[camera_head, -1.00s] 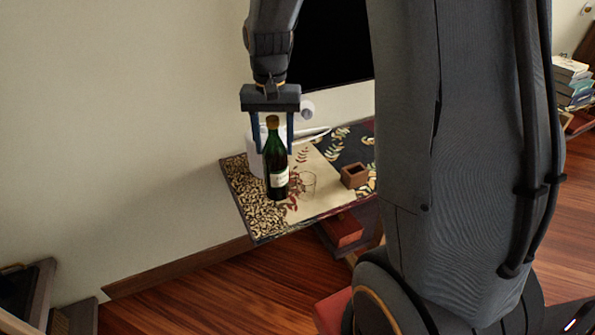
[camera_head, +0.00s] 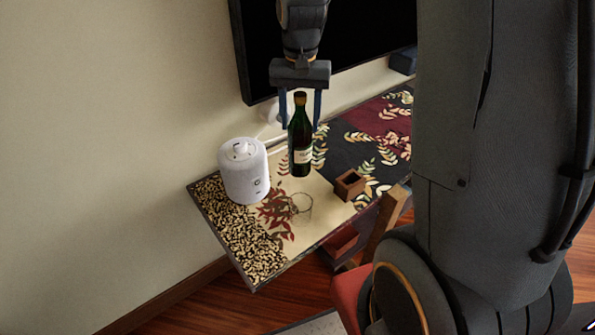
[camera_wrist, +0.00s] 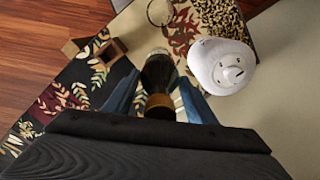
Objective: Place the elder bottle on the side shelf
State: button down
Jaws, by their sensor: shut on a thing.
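The elder bottle (camera_head: 301,140) is dark green with a pale label and a brown cap. My gripper (camera_head: 301,122) is around its upper part, with a blue finger on each side, and holds it upright. In the head view the bottle appears over the patterned table (camera_head: 262,255); whether its base touches the top I cannot tell. In the wrist view the bottle (camera_wrist: 158,75) stands between the blue fingers, cap toward the camera. No side shelf can be made out for certain in these frames.
A white cylindrical device (camera_head: 243,172) stands on the table left of the bottle. A clear glass (camera_head: 301,205) and a small brown open box (camera_head: 349,185) stand in front. A dark screen (camera_head: 350,50) is behind. A wooden chair (camera_head: 385,222) is at the front edge.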

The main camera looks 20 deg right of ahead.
aim_at(300, 148)
jog(key=shift+d+f+p, duration=0.1)
jog(key=shift+f+p, duration=0.85)
jog(key=shift+f, duration=3.8)
jog(key=c, duration=0.8)
grip_release()
jog(key=shift+f, duration=0.1)
jog(key=shift+o, duration=0.2)
